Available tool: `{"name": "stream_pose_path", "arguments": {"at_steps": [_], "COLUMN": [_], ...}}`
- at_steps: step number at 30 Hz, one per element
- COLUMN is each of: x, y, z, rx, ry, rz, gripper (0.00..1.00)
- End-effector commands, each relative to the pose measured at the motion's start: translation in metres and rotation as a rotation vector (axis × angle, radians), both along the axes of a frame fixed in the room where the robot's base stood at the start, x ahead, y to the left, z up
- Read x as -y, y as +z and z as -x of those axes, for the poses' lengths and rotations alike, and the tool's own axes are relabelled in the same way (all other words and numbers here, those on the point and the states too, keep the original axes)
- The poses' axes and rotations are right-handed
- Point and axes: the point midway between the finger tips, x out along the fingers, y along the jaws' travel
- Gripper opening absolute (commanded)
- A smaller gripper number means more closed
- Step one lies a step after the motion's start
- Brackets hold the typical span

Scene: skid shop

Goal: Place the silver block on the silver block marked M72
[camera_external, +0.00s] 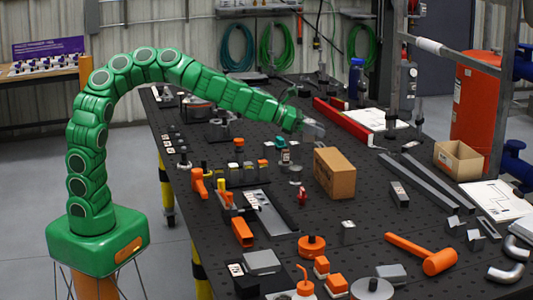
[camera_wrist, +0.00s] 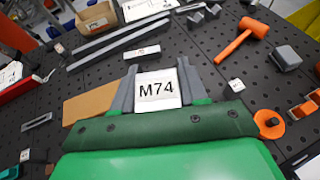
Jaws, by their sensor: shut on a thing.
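My gripper (camera_external: 313,130) is shut on a silver block marked M74 (camera_wrist: 158,90), held between its two grey fingers in the wrist view. The gripper is raised above the black perforated table, behind the closed cardboard box in the external view. A labelled silver block (camera_external: 399,194) lies right of that box; it also shows beyond the fingers in the wrist view (camera_wrist: 142,54). A small silver block (camera_external: 348,232) stands nearer the front and shows right of the gripper in the wrist view (camera_wrist: 236,84). Their labels are too small to read, so I cannot tell which is M72.
The closed cardboard box (camera_external: 334,174) stands mid-table, just left of the gripper in the wrist view (camera_wrist: 88,106). An orange mallet (camera_external: 425,256), long grey bars (camera_external: 430,180) and an open carton (camera_external: 458,160) lie to the right.

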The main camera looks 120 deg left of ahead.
Motion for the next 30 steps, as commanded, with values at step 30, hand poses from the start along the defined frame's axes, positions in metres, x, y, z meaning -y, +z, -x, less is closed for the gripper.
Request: {"name": "stream_pose_path", "arguments": {"at_steps": [30], "x": [0.108], "y": [0.007], "z": [-0.069], "rx": [0.0], "ry": [-0.822], "rz": [-0.001], "gripper": [0.04]}}
